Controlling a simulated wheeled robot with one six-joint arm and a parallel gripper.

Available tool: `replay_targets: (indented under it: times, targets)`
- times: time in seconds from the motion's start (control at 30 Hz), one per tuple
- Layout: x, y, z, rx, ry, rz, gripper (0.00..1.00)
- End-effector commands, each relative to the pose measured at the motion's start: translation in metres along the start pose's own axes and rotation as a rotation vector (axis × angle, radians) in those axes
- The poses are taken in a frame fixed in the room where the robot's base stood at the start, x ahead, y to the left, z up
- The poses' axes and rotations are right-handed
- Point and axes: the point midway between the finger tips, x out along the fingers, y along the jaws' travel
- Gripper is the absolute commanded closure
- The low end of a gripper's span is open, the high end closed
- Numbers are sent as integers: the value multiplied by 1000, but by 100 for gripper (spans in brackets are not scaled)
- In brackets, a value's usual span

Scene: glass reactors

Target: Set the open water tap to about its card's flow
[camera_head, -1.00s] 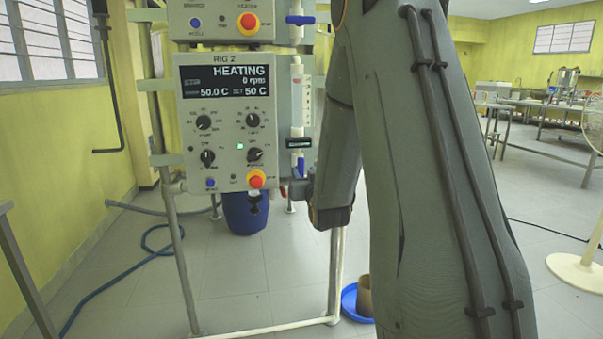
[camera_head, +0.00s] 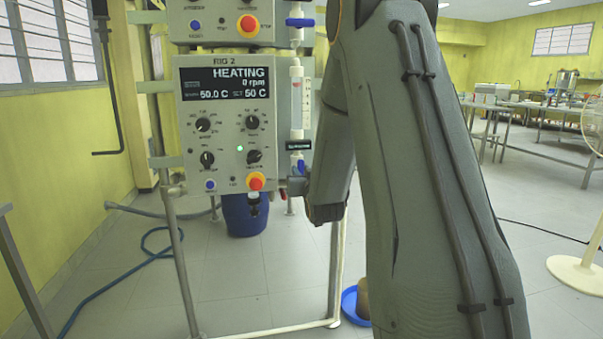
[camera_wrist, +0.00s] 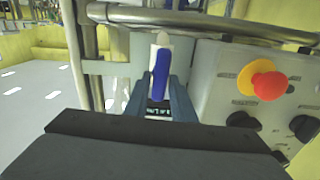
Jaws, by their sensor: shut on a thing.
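The water tap's blue handle (camera_wrist: 160,75) stands between my gripper's fingers in the wrist view, roughly in line with the pale pipe. My gripper (camera_wrist: 160,98) is shut on this handle.
The RIG 2 panel (camera_head: 225,110) reads HEATING, 0 rpm, 50.0 C. A red stop button (camera_wrist: 269,86) and black knobs stand right of my gripper. Another blue tap handle (camera_head: 300,22) is above. A blue drum (camera_head: 244,213) stands behind the frame, and a blue hose (camera_head: 120,275) lies left.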

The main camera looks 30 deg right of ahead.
Motion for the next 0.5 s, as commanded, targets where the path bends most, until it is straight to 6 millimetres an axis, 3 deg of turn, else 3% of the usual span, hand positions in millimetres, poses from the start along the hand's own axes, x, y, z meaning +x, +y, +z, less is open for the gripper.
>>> replay_targets:
  times: [0.3, 0.5]
  targets:
    - [0, 2, 0, 260, -2, 0, 100]
    - [0, 3, 1, 310, -1, 0, 100]
